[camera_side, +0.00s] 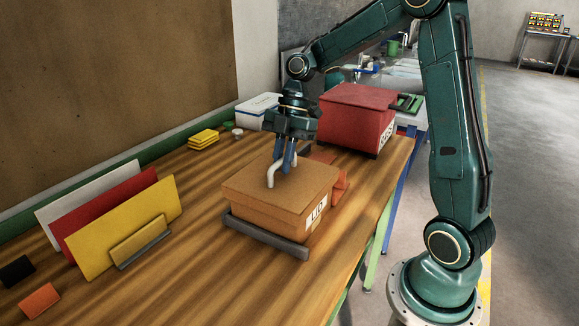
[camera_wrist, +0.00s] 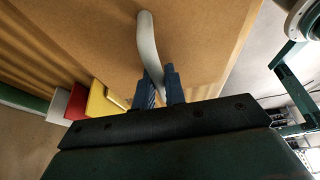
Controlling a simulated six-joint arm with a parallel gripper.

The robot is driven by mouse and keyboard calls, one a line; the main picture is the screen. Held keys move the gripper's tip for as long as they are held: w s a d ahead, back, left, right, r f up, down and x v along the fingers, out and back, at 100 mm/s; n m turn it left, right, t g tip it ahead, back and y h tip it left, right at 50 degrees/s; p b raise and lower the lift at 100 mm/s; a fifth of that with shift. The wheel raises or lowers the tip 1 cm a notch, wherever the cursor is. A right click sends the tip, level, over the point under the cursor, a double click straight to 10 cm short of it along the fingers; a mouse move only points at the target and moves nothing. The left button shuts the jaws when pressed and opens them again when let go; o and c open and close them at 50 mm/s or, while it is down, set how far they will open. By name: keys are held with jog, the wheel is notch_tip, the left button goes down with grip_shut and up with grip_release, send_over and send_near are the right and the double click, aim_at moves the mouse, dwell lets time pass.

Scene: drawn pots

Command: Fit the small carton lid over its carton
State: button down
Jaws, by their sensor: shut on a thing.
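The brown carton lid (camera_side: 285,188) has a pale curved handle (camera_side: 271,174) on its flat top. It lies level over the brown carton (camera_side: 262,222), whose lower walls show beneath it. A white label reading "LID" is on the right side. I cannot tell whether the lid's rim is fully down all around. My gripper (camera_side: 285,164) is above the lid, shut on the handle. In the wrist view the blue fingers (camera_wrist: 162,88) close around the pale handle (camera_wrist: 147,40), with the lid's top (camera_wrist: 90,35) behind.
A dark grey bar (camera_side: 262,238) runs along the carton's front base. An orange piece (camera_side: 341,183) is beside its right side. A red box (camera_side: 352,115) stands behind. Upright white, red and yellow panels (camera_side: 120,228) stand at left. The table between them is clear.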

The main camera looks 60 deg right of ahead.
jog(key=shift+f, duration=0.2)
jog(key=c, duration=1.4)
grip_release()
jog(key=shift+r, duration=0.1)
jog(key=shift+v, duration=5.85)
jog(key=shift+d, duration=0.1)
